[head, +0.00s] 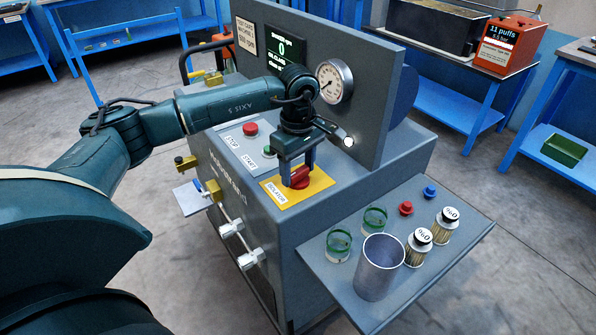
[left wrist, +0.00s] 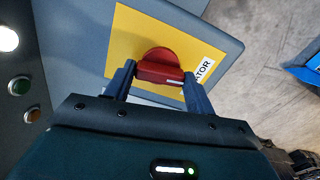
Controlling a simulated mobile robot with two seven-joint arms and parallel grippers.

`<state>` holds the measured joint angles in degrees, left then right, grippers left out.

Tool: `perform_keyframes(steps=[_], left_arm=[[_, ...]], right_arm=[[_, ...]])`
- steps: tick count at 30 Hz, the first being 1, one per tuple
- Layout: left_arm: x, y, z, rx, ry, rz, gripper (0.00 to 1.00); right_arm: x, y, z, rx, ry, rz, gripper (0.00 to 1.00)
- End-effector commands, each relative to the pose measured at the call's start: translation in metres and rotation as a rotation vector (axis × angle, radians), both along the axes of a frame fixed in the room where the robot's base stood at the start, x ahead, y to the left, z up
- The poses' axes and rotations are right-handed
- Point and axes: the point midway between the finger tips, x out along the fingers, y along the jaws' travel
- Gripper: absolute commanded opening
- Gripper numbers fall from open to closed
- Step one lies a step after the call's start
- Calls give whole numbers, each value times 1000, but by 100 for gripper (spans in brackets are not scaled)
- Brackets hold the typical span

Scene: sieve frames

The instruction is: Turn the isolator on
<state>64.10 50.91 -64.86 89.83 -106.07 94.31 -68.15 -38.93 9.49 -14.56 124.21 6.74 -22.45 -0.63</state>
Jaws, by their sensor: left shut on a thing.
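The isolator is a red rotary knob (head: 299,178) on a yellow plate (head: 318,188) on the sloping top of the grey machine. In the left wrist view the red knob (left wrist: 160,67) has a bar-shaped handle with a white mark near one end. My left gripper (head: 298,176) points down over the plate, and its two blue fingers are shut on the knob's handle. In the left wrist view the fingers of the left gripper (left wrist: 160,82) stand at either end of the handle. My right gripper is not in view.
A red stop button (head: 250,129) and a green start button (head: 269,151) sit beside the plate. A panel with a gauge (head: 335,81) and a display (head: 285,51) stands behind my gripper. A side shelf (head: 330,285) holds a metal cup (head: 379,268), green rings and filters.

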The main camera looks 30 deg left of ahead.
Motion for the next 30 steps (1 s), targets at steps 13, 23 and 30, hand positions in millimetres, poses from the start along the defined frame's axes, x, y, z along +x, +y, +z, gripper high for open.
perform_keyframes(steps=[13, 23, 30], left_arm=[[1, -1, 1, -4, -3, -173, 32], [1, -1, 2, -4, -3, -187, 32], [1, -1, 1, -3, -3, -186, 61]], right_arm=[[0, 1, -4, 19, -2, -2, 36], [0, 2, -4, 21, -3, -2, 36], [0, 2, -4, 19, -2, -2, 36]])
